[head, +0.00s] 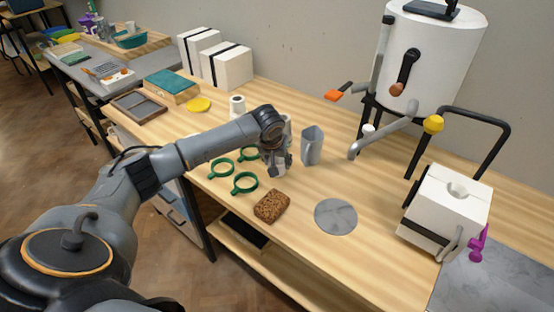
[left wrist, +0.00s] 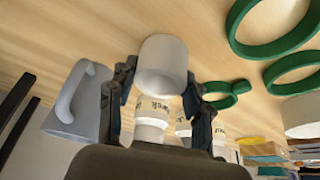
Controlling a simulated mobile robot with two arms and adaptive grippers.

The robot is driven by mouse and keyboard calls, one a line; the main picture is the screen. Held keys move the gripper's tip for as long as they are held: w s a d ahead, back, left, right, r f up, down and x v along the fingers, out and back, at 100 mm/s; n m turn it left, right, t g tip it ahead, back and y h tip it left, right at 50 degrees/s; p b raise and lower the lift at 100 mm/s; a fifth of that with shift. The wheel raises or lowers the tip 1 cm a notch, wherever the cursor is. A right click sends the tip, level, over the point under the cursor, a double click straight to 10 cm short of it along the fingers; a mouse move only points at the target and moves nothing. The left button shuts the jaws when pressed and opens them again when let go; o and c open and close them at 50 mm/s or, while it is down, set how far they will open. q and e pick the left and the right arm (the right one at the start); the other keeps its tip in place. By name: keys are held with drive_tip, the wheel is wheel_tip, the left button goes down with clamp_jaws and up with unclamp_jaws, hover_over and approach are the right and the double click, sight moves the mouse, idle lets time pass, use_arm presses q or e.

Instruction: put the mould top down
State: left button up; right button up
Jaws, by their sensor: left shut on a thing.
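My left gripper (head: 277,163) points down over the bench, between the green rings (head: 245,183) and a grey jug (head: 312,146). In the left wrist view my left gripper (left wrist: 160,82) is shut on a small plain white cylinder (left wrist: 162,62). The head view mostly hides this cylinder behind the fingers, and I cannot tell if it touches the bench. A white block-shaped mould (head: 452,207) with a round hole in its upper face stands at the right, away from my gripper. My right gripper is not in view.
A round grey slab (head: 336,216) and a brown sponge (head: 271,206) lie near the front edge. A white tank (head: 433,55) with a tap stands behind. A purple clamp (head: 478,245) is beside the mould. Strapped white blocks (head: 226,66) stand at the back left. Labelled bottles (left wrist: 152,112) are close to my gripper.

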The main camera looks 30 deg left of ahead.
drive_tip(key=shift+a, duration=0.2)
use_arm(q)
drive_tip(key=o, duration=1.2)
drive_tip(key=shift+f, duration=0.1)
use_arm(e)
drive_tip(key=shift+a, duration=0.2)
use_arm(q)
drive_tip(key=v, duration=1.2)
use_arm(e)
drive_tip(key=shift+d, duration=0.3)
